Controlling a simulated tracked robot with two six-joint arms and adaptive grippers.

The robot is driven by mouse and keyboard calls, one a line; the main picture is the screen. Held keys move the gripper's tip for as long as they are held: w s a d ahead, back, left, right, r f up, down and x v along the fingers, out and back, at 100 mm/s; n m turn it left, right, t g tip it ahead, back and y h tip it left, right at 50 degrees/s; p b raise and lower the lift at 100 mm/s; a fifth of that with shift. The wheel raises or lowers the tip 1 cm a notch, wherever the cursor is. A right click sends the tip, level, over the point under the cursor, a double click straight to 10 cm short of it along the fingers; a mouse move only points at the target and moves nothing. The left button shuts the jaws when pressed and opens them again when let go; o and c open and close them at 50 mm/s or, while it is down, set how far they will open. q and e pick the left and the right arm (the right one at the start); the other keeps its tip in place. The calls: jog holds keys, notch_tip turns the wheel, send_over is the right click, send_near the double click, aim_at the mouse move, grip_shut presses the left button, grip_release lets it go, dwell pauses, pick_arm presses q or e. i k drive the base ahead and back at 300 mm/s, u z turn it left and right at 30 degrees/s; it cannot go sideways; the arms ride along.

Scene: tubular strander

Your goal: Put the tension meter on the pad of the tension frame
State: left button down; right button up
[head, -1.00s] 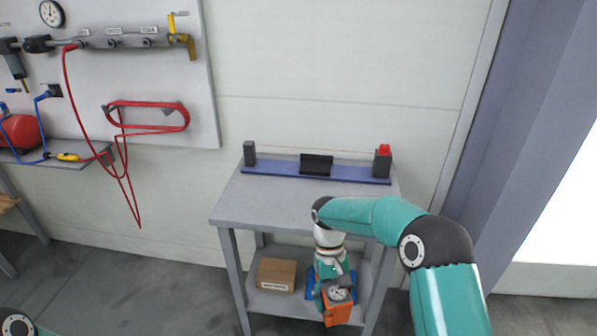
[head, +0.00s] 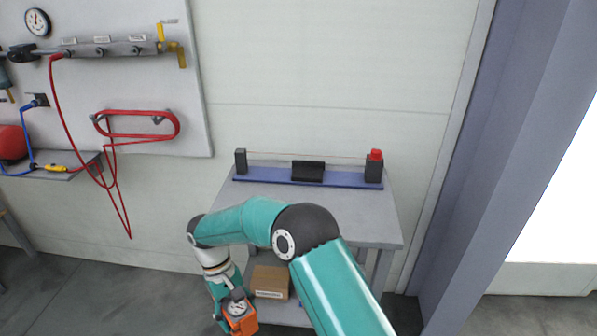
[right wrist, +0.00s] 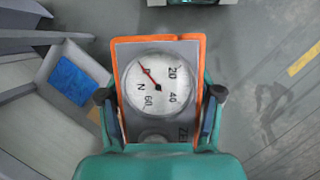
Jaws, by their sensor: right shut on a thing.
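The tension meter (right wrist: 160,85) is an orange-edged grey box with a round white dial. My right gripper (right wrist: 160,110) is shut on it, with a finger on either side. In the head view the tension meter (head: 240,318) shows low, left of the table's front legs and in front of the lower shelf. The tension frame (head: 265,182) is a blue bar at the back of the grey table, with a dark post at each end and a red cap on the right post. Its black pad (head: 308,171) stands bare in the middle. My left gripper is out of view.
The table top (head: 350,218) is clear in front of the frame. A cardboard box (head: 270,282) sits on the lower shelf. A blue mat (right wrist: 75,80) shows bare in the right wrist view. Red hose (head: 112,190) hangs at the left wall.

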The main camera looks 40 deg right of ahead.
aim_at(307, 172)
jog(key=z, duration=0.2)
jog(key=k, duration=1.05)
jog(key=z, duration=0.55)
jog(key=i, duration=1.05)
jog(key=u, duration=0.1)
